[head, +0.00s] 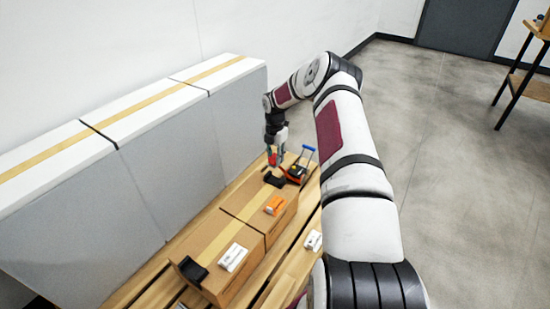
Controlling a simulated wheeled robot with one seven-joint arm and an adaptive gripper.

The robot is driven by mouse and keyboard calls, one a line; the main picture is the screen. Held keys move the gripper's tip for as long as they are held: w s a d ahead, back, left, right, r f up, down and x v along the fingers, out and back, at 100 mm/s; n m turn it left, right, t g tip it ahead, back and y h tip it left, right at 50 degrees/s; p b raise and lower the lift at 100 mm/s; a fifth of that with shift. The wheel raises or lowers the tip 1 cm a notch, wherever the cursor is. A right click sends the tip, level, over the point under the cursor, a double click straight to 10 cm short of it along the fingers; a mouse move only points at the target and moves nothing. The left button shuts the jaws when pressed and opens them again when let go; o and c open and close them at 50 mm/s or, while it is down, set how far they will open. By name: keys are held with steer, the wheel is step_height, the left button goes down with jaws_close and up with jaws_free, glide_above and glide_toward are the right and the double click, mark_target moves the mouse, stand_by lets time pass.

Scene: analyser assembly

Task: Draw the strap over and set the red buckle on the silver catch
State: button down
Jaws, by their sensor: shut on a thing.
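My gripper (275,161) points down over the far end of the cardboard boxes, in the middle of the head view. It is shut on a small red piece, which looks like the red buckle (271,157). The fingers hide part of the piece. I cannot make out the strap leading to it. I cannot pick out the silver catch either; it is too small or hidden. I cannot tell whether the red piece touches anything below.
Cardboard boxes (249,221) stand on a slatted wooden pallet (152,288). An orange tool with a blue handle (308,148) and a black holder (274,180) are near my gripper. Nearer lie an orange item (274,205), a white item (233,257) and another black holder (193,268). Large white-topped boxes (150,165) stand left.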

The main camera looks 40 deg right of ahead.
steer(key=shift+s+a, duration=0.15)
steer(key=shift+a, duration=0.1)
steer(key=s+a, duration=0.5)
steer(key=a, duration=1.4)
steer(key=s+a, duration=0.6)
steer(key=a, duration=1.3)
steer(key=s+a, duration=0.5)
steer(key=a, duration=1.3)
steer(key=f+b, duration=0.2)
steer(key=f, duration=0.6)
steer(key=f+b, duration=0.2)
steer(key=f, duration=0.6)
steer(key=f+b, duration=0.2)
steer(key=f, duration=0.6)
steer(key=shift+s+a+f+b, duration=0.15)
steer(key=shift+a+b, duration=0.2)
steer(key=shift+a, duration=0.05)
